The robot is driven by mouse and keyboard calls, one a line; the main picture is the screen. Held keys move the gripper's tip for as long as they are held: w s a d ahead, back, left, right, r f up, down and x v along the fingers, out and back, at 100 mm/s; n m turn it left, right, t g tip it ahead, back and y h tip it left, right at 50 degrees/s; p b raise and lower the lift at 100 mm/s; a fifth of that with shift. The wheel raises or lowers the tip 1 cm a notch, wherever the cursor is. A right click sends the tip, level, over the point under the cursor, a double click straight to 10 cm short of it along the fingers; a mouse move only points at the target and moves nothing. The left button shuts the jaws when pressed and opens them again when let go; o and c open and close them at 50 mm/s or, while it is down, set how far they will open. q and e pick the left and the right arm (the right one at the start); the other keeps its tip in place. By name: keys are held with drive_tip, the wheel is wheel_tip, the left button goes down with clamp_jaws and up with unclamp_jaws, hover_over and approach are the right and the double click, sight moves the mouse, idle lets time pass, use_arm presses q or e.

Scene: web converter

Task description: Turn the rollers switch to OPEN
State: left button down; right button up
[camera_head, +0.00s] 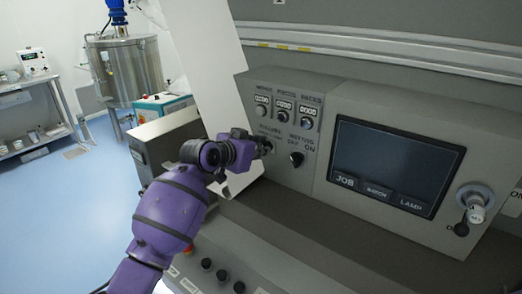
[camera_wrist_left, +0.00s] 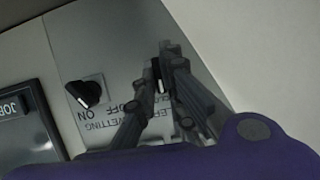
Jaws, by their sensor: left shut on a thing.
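The rollers switch is a small dark knob on the grey control panel, below a row of counters; in the left wrist view its dark edge (camera_wrist_left: 157,75) shows between the fingertips. My left gripper (camera_head: 262,147) reaches the panel from the left and is shut on this knob. It also shows in the left wrist view (camera_wrist_left: 160,78), its fingers closed around the knob. The fingers hide most of the knob and part of its lettering, so I cannot read which way it points. My right gripper is in neither view.
A black wetting switch (camera_head: 296,159) sits just right of the gripper, and also shows in the left wrist view (camera_wrist_left: 86,94). A dark screen (camera_head: 392,160) and a key switch (camera_head: 475,205) are farther right. A pale slanted plate (camera_head: 203,65) stands close behind the wrist.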

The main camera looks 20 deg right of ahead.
use_arm(q)
drive_tip(key=shift+w+a+f+n+g+h+b, duration=0.1)
drive_tip(key=shift+n+g+h+b, duration=0.35)
drive_tip(key=shift+n, duration=0.65)
drive_tip(key=shift+w+a+n+g+h+b, duration=0.1)
drive_tip(key=shift+n+g+h, duration=0.55)
drive_tip(key=shift+n, duration=0.45)
drive_tip(key=c, duration=1.8)
unclamp_jaws()
drive_tip(key=shift+c, duration=0.2)
drive_tip(key=v, duration=1.2)
